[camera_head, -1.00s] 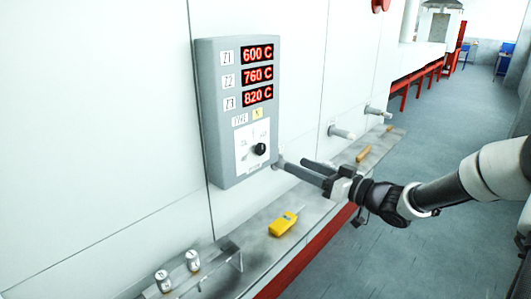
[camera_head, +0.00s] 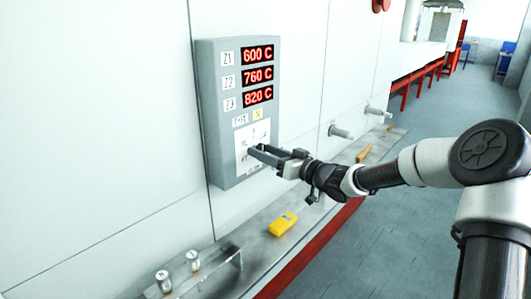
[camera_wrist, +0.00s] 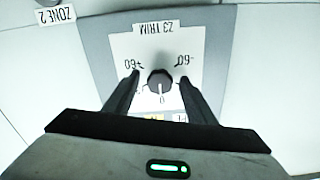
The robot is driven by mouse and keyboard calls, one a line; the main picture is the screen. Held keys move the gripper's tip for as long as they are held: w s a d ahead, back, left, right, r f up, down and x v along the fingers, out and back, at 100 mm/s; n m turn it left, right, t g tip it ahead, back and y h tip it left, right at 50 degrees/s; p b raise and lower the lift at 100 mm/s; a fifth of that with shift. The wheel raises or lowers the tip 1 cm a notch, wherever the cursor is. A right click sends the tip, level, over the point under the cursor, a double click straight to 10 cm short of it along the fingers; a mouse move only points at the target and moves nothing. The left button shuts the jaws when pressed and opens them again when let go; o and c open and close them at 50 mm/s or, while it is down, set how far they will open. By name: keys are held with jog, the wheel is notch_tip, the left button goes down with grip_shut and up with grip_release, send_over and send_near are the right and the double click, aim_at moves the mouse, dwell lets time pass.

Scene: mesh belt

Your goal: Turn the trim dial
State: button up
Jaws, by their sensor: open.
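The trim dial (camera_wrist: 160,83) is a round black knob on a white plate marked "Z3 TRIM" (camera_wrist: 150,28), with scale marks beside it. The plate (camera_head: 243,137) sits low on a grey control box (camera_head: 215,120) on the wall. My gripper (camera_head: 257,156) is at the plate, and its fingers hide the knob in the head view. In the wrist view my gripper (camera_wrist: 160,80) is open, with one finger on each side of the knob. Gaps show between the fingers and the knob, so I see no clear contact.
The box carries red displays (camera_head: 257,74) reading 600, 760 and 820 C. On the ledge below are a yellow device (camera_head: 283,224) and small metal cylinders (camera_head: 193,260). Pipe stubs (camera_head: 341,131) stick out of the wall to the right.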

jog(key=shift+c, duration=0.2)
jog(key=c, duration=1)
jog(key=shift+f+n+b, duration=0.15)
jog(key=shift+n+b, duration=0.15)
jog(key=shift+b, duration=0.1)
jog(key=shift+d+n+b, duration=0.1)
jog(key=shift+n+b, duration=11.3)
jog(key=shift+n, duration=0.3)
jog(key=shift+r, duration=0.25)
